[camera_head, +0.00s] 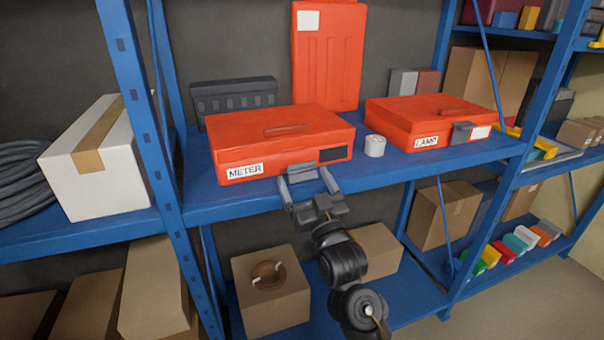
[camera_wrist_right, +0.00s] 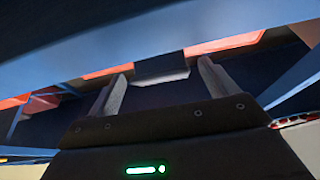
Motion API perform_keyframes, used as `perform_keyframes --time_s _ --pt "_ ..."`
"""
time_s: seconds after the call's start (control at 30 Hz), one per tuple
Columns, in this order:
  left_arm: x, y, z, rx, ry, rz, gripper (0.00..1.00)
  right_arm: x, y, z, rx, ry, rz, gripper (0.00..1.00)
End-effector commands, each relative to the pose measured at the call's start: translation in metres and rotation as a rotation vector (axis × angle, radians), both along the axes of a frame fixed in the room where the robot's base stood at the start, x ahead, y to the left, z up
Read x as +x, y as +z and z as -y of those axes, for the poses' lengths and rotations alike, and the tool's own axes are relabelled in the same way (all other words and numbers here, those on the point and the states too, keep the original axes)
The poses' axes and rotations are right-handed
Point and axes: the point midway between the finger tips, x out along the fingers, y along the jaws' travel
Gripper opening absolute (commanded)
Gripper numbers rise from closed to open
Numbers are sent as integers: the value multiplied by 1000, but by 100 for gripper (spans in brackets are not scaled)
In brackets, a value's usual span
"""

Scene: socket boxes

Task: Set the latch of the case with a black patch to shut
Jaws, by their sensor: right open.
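The case with a black patch (camera_head: 331,154) is a red box (camera_head: 240,150) labelled METER, lying on the blue shelf. Its grey latch (camera_head: 300,170) is at the middle of the front face, left of the patch, and appears to stick out at the front edge. The latch also shows in the wrist view (camera_wrist_right: 161,66). My right gripper (camera_head: 304,178) is open in front of the case, one finger to each side of the latch. Nothing shows held between its fingers (camera_wrist_right: 162,74). Whether they touch the latch, I cannot tell. My left gripper is out of view.
A second red case (camera_head: 415,115), labelled LAMP, with a grey latch (camera_head: 463,133) and white patch, lies to the right. A white roll (camera_head: 375,146) stands between the cases. A red case (camera_head: 330,60) stands upright behind. A blue post (camera_head: 145,110) rises at left.

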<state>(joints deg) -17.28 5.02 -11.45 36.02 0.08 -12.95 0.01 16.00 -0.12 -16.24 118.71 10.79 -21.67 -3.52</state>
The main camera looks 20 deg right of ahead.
Motion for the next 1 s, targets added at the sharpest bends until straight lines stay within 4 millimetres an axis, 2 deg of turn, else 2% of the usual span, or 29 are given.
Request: perform_keyframes --time_s 0.2,0.47,0.8,0.83,1.0 --pt "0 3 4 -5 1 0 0 13 6 -2 1 0 1 85" --pt "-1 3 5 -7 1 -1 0 14 6 -2 1 0 1 85" --pt "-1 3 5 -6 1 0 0 14 6 -2 1 0 0 41" --pt "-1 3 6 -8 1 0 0 14 6 -6 2 2 0 41" --pt "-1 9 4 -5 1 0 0 14 9 -3 -1 1 -11 41"
